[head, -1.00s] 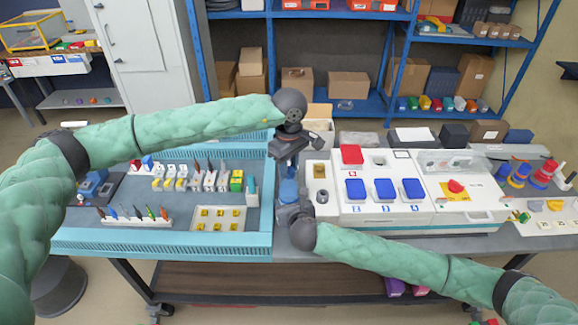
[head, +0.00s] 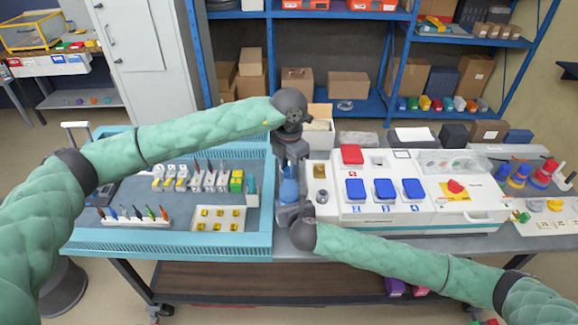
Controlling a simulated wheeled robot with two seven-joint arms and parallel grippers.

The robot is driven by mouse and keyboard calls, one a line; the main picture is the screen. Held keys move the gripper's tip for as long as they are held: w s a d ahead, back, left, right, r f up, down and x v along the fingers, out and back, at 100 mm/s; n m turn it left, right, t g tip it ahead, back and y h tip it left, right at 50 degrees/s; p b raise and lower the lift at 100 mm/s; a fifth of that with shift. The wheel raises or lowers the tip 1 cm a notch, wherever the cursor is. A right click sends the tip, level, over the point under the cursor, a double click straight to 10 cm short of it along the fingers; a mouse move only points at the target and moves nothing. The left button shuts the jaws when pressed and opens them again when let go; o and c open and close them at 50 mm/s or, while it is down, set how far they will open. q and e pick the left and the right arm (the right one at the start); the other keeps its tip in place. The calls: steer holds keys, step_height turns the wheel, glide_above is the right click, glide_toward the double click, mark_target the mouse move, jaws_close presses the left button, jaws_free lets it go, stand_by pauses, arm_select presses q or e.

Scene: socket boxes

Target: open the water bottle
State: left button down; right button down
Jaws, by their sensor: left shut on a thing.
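The blue water bottle (head: 289,188) stands in the gap between the blue-rimmed tray and the white machine. My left gripper (head: 290,163) is above it, pointing down, shut on the top of the bottle. The cap is hidden by the gripper. My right gripper (head: 288,208) is at the near side of the bottle, low down. It is close to the bottle's lower part, but its fingers are too hidden to tell whether they grip it.
The blue-rimmed tray (head: 165,245) with tools and small parts lies to the left. The white machine (head: 440,220) with blue and red covers stands to the right. An open cardboard box (head: 320,128) is behind. There is little free room around the bottle.

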arm_select(q)
steer(key=n, duration=1.3)
steer(key=shift+r, duration=0.1)
arm_select(e)
steer(key=shift+s+a, duration=0.1)
arm_select(q)
steer(key=shift+r, duration=0.2)
steer(key=shift+r, duration=0.35)
steer(key=shift+r, duration=0.55)
steer(key=shift+r, duration=2)
arm_select(e)
steer(key=shift+c, duration=2.1)
jaws_free()
